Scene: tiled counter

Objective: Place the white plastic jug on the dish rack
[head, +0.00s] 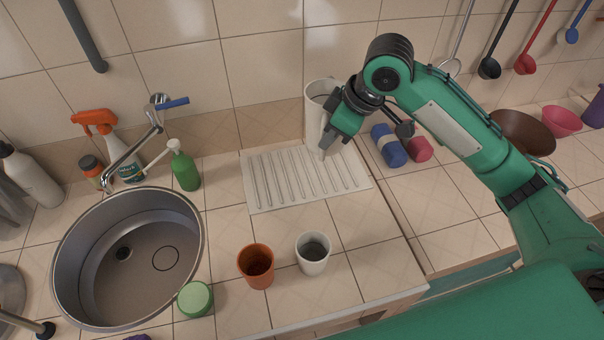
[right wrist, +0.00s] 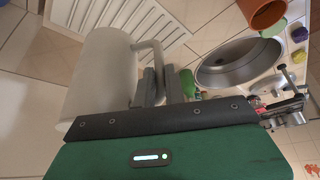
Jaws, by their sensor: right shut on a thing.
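The white plastic jug (head: 316,112) is upright at the back of the white ribbed dish rack (head: 262,188), near the wall. I cannot tell whether its base touches the rack. My right gripper (head: 331,142) is shut on the jug's handle, at the jug's right front side, and hides part of it. In the right wrist view, the jug (right wrist: 103,80) fills the left, and its handle (right wrist: 156,55) runs down to the fingers (right wrist: 149,88). The rack (right wrist: 128,14) shows behind it. My left gripper is not in view.
An orange cup (head: 256,268) and a white cup (head: 313,254) stand in front of the rack. The sink (head: 130,258) and a green soap bottle (head: 185,168) are left. Blue (head: 388,147) and pink (head: 418,149) items lie right, beneath hanging utensils. Most of the rack is bare.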

